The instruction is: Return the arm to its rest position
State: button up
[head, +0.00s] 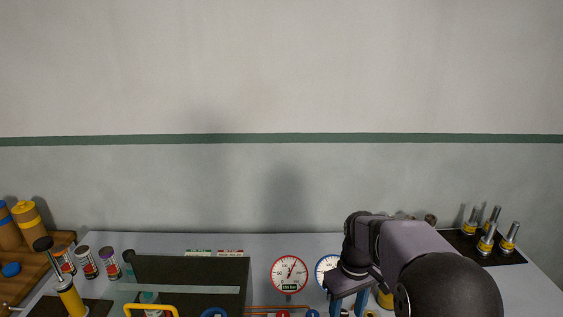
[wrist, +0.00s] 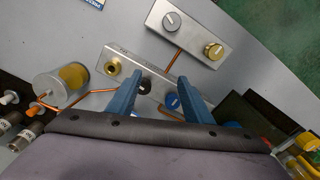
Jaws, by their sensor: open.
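My gripper (wrist: 158,80) shows in the wrist view as two blue fingers, spread apart with nothing held between them. In the head view my arm reaches in from the lower right, and the blue fingers of my gripper (head: 348,305) point down over the right half of the bench. The arm hides part of the bench there, and the fingertips are near the frame's bottom edge.
A second silver plate (wrist: 187,33) with knobs and a brass-ended cylinder (wrist: 62,84) lie near the gripper, joined by copper pipe. A red-rimmed gauge (head: 289,273) stands left of the arm. Several metal posts stand on a black mat (head: 484,248) at right. A dark box (head: 192,270) is left of centre.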

jog(key=s+f+m, duration=0.2)
jog(key=s, duration=0.7)
jog(key=s+a+f+m, duration=0.1)
jog(key=s+f+m, duration=0.1)
jog(key=s, duration=0.8)
jog(key=shift+a, duration=0.3)
dwell(5.8)
